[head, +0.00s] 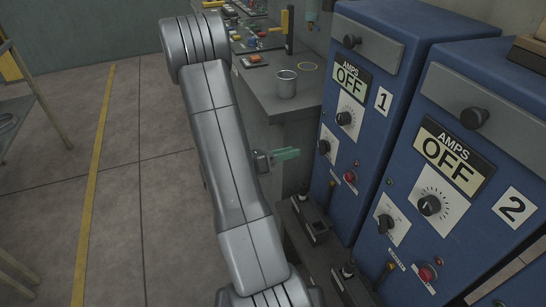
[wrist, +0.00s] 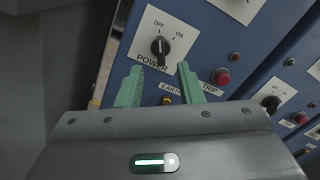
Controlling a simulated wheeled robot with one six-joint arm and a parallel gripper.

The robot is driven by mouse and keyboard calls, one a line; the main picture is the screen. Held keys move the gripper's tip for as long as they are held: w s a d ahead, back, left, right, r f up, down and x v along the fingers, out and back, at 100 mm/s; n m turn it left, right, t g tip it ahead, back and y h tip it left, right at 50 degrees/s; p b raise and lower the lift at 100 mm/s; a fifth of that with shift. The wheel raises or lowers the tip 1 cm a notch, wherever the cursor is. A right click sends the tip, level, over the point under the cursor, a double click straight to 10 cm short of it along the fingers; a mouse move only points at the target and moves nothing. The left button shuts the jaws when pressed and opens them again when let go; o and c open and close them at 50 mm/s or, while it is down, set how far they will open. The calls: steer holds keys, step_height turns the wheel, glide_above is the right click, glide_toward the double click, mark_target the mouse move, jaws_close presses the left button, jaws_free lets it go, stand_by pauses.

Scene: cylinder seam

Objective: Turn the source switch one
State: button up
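The source switch of unit one is a black POWER knob (head: 323,146) on a white plate on the blue cabinet marked 1 (head: 362,176). The wrist view shows the knob (wrist: 160,46) close up, its pointer roughly upright toward OFF, with ON to the right. The AMPS display (head: 348,79) on this cabinet reads OFF. My gripper (head: 287,155) has green fingers and is left of the cabinet front, apart from it. In the wrist view my gripper (wrist: 160,74) is open and empty, its fingertips below the knob on either side.
A second blue cabinet (head: 460,110) marked 2 stands to the right, its display also OFF. A red trip button (wrist: 222,76) and a brass earth stud (wrist: 167,99) sit near the knob. A grey workbench (head: 262,88) with a metal cup (head: 286,85) stands behind. Open floor lies left.

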mark_target(322, 147)
steer(key=shift+v, duration=2.25)
steer(key=shift+d, duration=0.15)
steer(key=x, duration=1.3)
steer(key=shift+d, duration=0.3)
steer(key=shift+w+a+f, duration=0.1)
steer(key=shift+w+a, duration=0.05)
